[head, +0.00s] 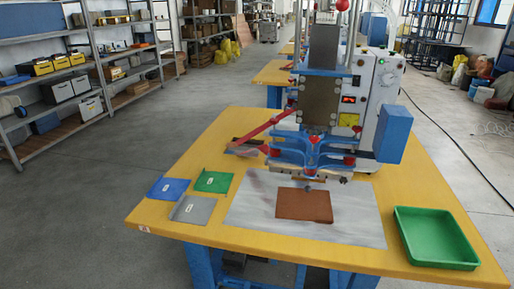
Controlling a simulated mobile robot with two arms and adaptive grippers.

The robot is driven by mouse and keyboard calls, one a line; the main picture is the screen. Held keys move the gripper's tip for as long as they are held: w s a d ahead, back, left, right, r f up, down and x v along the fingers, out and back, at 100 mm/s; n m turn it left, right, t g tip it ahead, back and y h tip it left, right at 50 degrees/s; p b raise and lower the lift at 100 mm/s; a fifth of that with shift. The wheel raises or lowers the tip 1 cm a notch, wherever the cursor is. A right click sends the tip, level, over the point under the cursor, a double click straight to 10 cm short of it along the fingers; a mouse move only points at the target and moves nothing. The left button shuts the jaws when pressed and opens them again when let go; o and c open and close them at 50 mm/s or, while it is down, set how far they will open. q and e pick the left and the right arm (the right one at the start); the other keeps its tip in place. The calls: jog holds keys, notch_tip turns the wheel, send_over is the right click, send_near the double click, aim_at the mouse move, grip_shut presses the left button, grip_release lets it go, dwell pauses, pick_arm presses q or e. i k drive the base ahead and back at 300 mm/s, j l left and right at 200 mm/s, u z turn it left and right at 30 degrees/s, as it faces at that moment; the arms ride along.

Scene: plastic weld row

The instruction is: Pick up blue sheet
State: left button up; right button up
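The blue sheet (168,188) lies flat near the left edge of the yellow table (300,256), with a small white label on it. A green sheet (213,181) lies to its right and a grey sheet (194,210) lies in front of it, close by. Neither of my grippers shows in the head view.
A blue and white welding machine (385,105) stands at the back of the table. Below it, a brown sheet (304,205) lies on a grey plate (250,212). A green tray (436,262) sits at the right. The floor left of the table is clear up to the shelves (75,62).

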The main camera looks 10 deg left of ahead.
aim_at(169, 188)
jog(key=i+j, duration=0.1)
jog(key=j, duration=0.3)
jog(key=i+j+u, duration=0.15)
jog(key=j, duration=0.25)
jog(key=i+j, duration=0.1)
jog(key=j, duration=0.35)
jog(key=i+j+u, duration=0.15)
jog(key=j, duration=0.2)
